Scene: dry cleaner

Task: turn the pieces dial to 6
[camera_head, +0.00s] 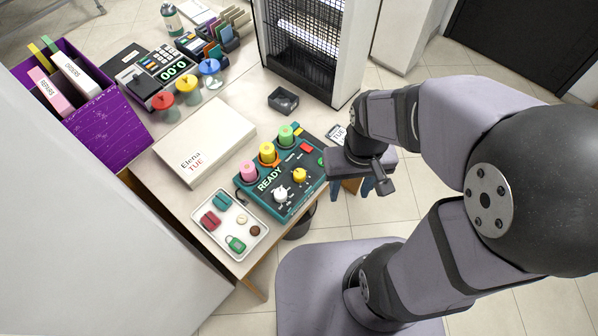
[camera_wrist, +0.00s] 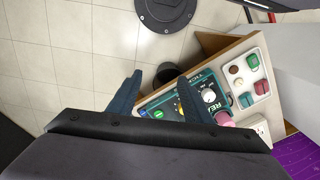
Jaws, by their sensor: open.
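The dark green control panel (camera_head: 262,208) lies on the table and its display reads READY. It carries a white knob (camera_head: 281,194) and a yellow knob (camera_head: 299,175); the labels are too small to tell which is the pieces dial. My gripper (camera_head: 352,190) is open and empty, to the right of the panel, beyond the table edge and apart from both knobs. In the wrist view the white knob (camera_wrist: 208,96) shows beyond my gripper (camera_wrist: 159,88), whose dark blue fingers are spread. The yellow knob is mostly hidden there by a finger. Neither knob's pointer setting is readable.
Pink (camera_head: 248,170), yellow (camera_head: 268,153) and green (camera_head: 286,135) spools stand along the panel's back. A white tray (camera_head: 255,245) of small items lies in front; a box marked Elena TUE (camera_head: 207,142) lies left. A black dish (camera_head: 283,100) sits behind.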

